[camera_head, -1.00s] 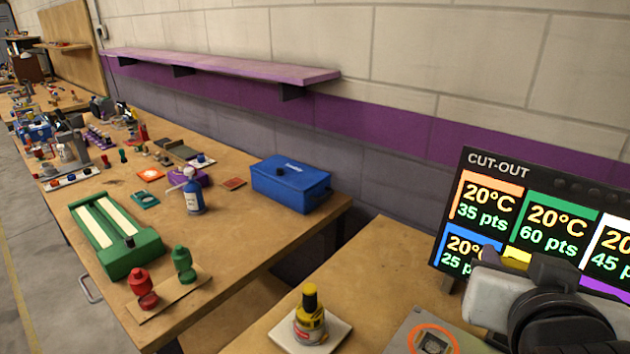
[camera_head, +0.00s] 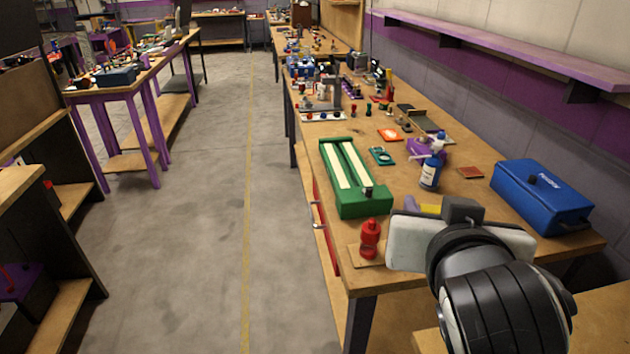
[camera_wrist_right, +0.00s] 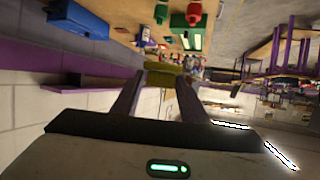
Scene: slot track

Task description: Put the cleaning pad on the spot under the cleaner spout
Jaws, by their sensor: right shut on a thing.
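My right gripper (camera_head: 420,206) is at the lower right in the head view, over the front end of the long workbench. It is shut on a yellow pad (camera_head: 430,208), mostly hidden behind the gripper. In the right wrist view the pad (camera_wrist_right: 165,80) shows olive-yellow between the two fingers of my right gripper (camera_wrist_right: 160,90). A blue bottle with a white spout (camera_head: 430,172) stands on the bench beyond the gripper, beside a purple block (camera_head: 418,150). I cannot tell the exact spot under the spout. My left gripper is out of view.
A blue box (camera_head: 542,196) stands at the right. A teal tray (camera_head: 381,156) and an orange square (camera_head: 390,134) lie farther back. The aisle floor is clear.

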